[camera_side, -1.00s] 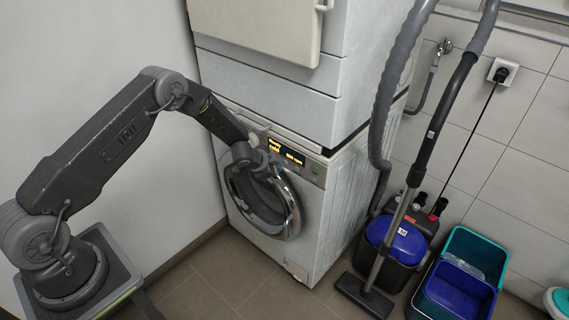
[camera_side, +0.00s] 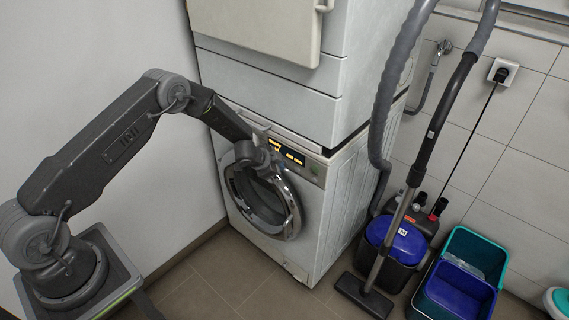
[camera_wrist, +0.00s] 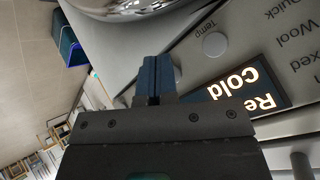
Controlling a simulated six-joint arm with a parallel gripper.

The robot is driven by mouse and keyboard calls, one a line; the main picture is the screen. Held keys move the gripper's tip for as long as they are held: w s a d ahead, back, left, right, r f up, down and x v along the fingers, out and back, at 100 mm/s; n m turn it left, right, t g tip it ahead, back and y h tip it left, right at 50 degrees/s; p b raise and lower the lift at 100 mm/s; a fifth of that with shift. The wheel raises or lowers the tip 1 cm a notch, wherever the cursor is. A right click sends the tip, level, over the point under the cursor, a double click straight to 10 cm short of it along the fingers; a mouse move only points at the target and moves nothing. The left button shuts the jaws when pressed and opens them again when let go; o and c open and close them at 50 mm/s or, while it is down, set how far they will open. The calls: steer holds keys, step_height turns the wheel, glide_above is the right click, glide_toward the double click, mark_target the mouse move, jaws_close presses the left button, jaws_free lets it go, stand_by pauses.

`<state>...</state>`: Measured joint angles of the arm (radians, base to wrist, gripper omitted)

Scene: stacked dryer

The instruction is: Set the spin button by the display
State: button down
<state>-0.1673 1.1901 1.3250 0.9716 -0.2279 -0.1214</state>
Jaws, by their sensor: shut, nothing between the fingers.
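The washing machine's display (camera_side: 287,152) shows lit yellow text, including an rpm figure too small to read surely. In the wrist view the display (camera_wrist: 248,88) is upside down, reads "cold" and is partly hidden by my gripper. My gripper (camera_wrist: 153,62) is shut and empty, its fingertips at the control panel beside the display. A round button edge (camera_wrist: 178,75) shows just right of the fingers. I cannot tell whether it is the spin button or whether the fingers touch it. A round button labelled "Temp" (camera_wrist: 214,44) is fully in view. In the side view my gripper (camera_side: 273,164) is below the display.
The round washer door (camera_side: 263,200) is just below the panel. A dryer (camera_side: 268,75) is stacked on top.

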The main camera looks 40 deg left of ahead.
stand_by(0.3)
steer(key=shift+s, duration=0.7)
steer(key=shift+s, duration=0.15)
steer(key=s, duration=0.4)
steer(key=shift+s, duration=0.35)
stand_by(0.4)
